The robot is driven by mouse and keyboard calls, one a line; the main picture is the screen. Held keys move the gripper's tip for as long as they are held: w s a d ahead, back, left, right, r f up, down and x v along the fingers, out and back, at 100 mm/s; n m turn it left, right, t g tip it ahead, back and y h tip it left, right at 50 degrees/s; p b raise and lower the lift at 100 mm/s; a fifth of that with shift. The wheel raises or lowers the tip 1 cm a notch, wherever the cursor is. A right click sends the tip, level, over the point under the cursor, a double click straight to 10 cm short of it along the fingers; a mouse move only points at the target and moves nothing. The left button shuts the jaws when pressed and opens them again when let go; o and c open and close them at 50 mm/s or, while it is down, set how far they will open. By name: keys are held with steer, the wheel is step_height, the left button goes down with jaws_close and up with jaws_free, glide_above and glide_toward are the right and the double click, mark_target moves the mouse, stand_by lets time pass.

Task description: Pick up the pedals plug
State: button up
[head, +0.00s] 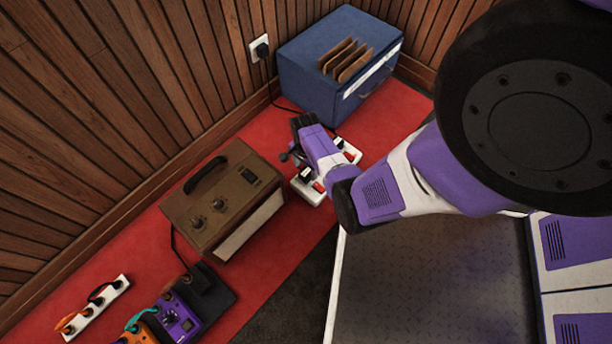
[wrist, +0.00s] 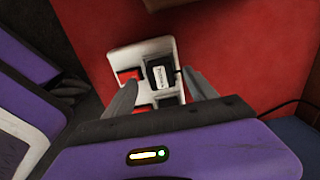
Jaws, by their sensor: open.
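A black plug with a white label (wrist: 161,73) sits in a white power strip (wrist: 155,50) in the wrist view; the label's words are too small to read. Red switches (wrist: 129,75) lie beside the sockets. In the head view the strip (head: 309,193) lies on the red carpet, partly hidden by my arm, with a dark plug (head: 305,174) near its front end. My gripper (wrist: 158,85) is open above the strip, its fingers on either side of the labelled plug, with nothing held. In the head view my gripper (head: 291,156) points down beside the strip.
A brown amplifier (head: 222,198) stands left of the strip, and a blue box (head: 318,82) with wooden dividers stands behind it. A second strip (head: 95,304) with several cords and a purple pedal (head: 176,322) lie at the lower left. A wall outlet (head: 259,48) holds a black plug.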

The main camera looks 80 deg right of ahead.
mark_target(305, 173)
step_height(305, 173, down, 4)
steer(key=shift+r+b, duration=0.1)
steer(key=shift+b, duration=1)
steer(key=c, duration=1.1)
steer(key=shift+r, duration=0.1)
steer(key=shift+c, duration=0.2)
